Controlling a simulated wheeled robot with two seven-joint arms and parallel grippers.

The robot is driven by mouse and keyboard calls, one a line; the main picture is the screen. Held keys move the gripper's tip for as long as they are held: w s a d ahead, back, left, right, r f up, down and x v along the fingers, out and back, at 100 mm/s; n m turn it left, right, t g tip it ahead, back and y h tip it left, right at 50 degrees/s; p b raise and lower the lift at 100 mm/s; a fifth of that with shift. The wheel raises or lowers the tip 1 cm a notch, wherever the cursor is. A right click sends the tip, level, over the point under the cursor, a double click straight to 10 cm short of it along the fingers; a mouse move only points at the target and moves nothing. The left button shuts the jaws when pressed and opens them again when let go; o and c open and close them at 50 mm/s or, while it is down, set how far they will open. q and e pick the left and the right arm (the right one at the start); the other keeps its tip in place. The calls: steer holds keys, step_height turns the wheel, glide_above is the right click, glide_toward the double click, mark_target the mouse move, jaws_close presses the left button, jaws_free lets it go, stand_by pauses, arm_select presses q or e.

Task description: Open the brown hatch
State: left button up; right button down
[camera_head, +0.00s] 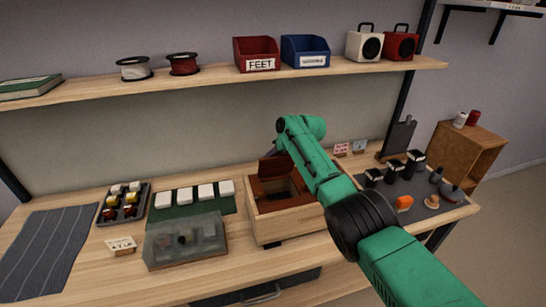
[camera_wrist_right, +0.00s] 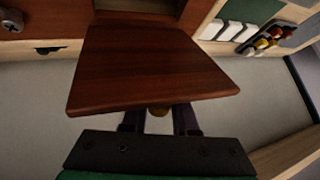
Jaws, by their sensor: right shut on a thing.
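The brown hatch (camera_head: 274,168) is on a light wooden box (camera_head: 285,224) at the middle of the bench. It is tilted up at the back, and a dark opening shows in front of it. In the right wrist view the hatch (camera_wrist_right: 150,65) is a large reddish-brown panel filling the middle. My right gripper (camera_wrist_right: 158,122) is shut on a small knob (camera_wrist_right: 158,112) at the hatch's edge; the fingers are partly hidden. In the head view my green right arm covers part of the box and hides its fingers. My left gripper is not in view.
A clear-covered case (camera_head: 186,240) and a green mat (camera_head: 190,211) with white blocks lie left of the box. Dark cups and small items stand on a grey mat (camera_head: 418,208) at right. A shelf (camera_head: 215,78) with bins and speakers runs above.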

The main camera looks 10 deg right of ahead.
stand_by(0.9)
steer(key=c, duration=0.8)
jaws_free()
steer(key=shift+o, duration=0.5)
steer(key=shift+w+f, duration=0.2)
steer(key=shift+s+r+p, duration=0.3)
steer(key=shift+r+p, duration=0.05)
steer(key=shift+r, duration=0.15)
steer(key=shift+p+v, duration=0.55)
steer(key=shift+v, duration=0.55)
steer(key=b+v, duration=0.3)
steer(key=v, duration=0.8)
steer(key=shift+d, duration=0.2)
